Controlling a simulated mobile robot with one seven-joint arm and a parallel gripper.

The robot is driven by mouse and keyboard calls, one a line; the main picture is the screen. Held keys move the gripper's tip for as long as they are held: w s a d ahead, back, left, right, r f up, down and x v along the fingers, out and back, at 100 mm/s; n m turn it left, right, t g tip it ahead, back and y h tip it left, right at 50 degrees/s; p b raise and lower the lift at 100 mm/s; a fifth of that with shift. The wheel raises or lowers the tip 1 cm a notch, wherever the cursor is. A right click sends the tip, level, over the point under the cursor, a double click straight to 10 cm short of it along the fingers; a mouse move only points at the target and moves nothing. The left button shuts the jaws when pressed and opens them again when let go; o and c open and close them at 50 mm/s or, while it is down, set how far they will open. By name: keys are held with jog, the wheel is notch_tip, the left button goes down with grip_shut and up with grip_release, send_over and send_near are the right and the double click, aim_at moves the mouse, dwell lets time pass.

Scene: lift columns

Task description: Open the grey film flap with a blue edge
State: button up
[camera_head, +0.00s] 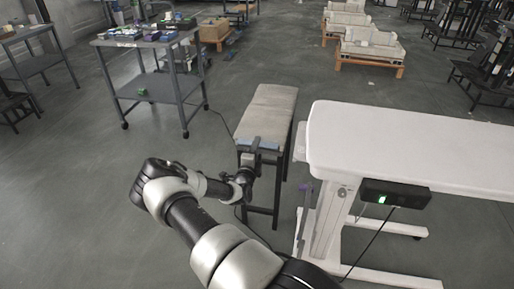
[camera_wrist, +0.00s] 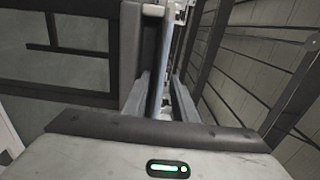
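The grey film flap (camera_head: 268,110) appears as the long grey top of a narrow, dark-legged stand in the head view. A blue edge (camera_head: 262,144) runs across its near end. My gripper (camera_head: 252,158) is at this near end, by the blue edge; its fingertips are too small there to read. In the wrist view, a narrow bluish strip (camera_wrist: 159,85) runs upward in front of my gripper (camera_wrist: 165,95), close to the fingers. I cannot tell whether the fingers touch or grip it. The flap looks flat and lowered.
A white lift table (camera_head: 420,145) with a black control box (camera_head: 396,194) stands close on the right. A grey table (camera_head: 150,42) with small items is at the back left. Open floor lies to the left of the stand.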

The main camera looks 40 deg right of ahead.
jog(key=shift+w+d, duration=0.4)
jog(key=shift+d, duration=0.05)
grip_shut()
jog(key=shift+r, duration=0.1)
dwell(1.1)
